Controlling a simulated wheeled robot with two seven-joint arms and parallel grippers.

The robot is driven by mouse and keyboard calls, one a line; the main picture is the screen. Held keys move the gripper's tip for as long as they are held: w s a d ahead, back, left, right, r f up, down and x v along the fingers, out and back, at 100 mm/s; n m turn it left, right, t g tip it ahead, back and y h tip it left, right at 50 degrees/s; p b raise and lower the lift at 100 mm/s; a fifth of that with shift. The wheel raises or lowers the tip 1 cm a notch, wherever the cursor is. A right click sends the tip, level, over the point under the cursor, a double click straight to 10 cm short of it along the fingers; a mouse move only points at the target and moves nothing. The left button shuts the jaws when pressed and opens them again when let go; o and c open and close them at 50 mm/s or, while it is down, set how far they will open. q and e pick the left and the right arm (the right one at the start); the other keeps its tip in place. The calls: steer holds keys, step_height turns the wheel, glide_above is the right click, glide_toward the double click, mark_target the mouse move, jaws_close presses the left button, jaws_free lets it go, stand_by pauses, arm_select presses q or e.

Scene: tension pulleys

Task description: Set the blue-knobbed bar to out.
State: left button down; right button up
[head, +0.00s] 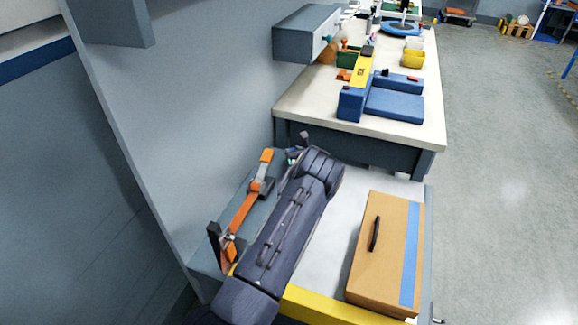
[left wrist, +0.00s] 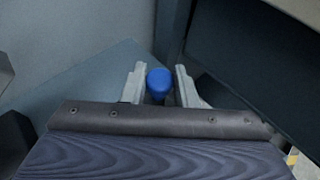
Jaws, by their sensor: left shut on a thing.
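The blue knob (left wrist: 158,80) of the bar sits between the two grey fingers of my left gripper (left wrist: 160,86) in the left wrist view. The gripper is shut on the knob. The bar below the knob is hidden by the fingers and my wrist. In the head view my left gripper (head: 297,153) is at the far end of my dark arm, by the back end of the grey bench. My arm hides most of the knob and bar there. My right gripper is in neither view.
An orange-armed mechanism (head: 243,212) stands left of my arm, close to the wall. A tan box (head: 383,252) with a black handle and blue stripe lies to the right. A white-topped table (head: 300,100) with blue blocks stands beyond. Open floor lies right.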

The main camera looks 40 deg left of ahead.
arm_select(q)
steer(key=shift+w+a+f+b, duration=0.1)
steer(key=shift+w+a+b, duration=0.05)
steer(key=shift+w, duration=0.35)
steer(key=shift+w+a+b, duration=0.15)
steer(key=shift+w, duration=0.35)
steer(key=shift+w+r, duration=0.1)
steer(key=shift+r, duration=0.15)
steer(key=c, duration=1.6)
jaws_free()
steer(key=o, duration=0.4)
steer(key=shift+w+f, duration=0.15)
steer(key=shift+o, duration=0.2)
steer(key=v, duration=0.7)
steer(key=shift+s+d+r+b, duration=0.25)
steer(key=shift+b, duration=0.05)
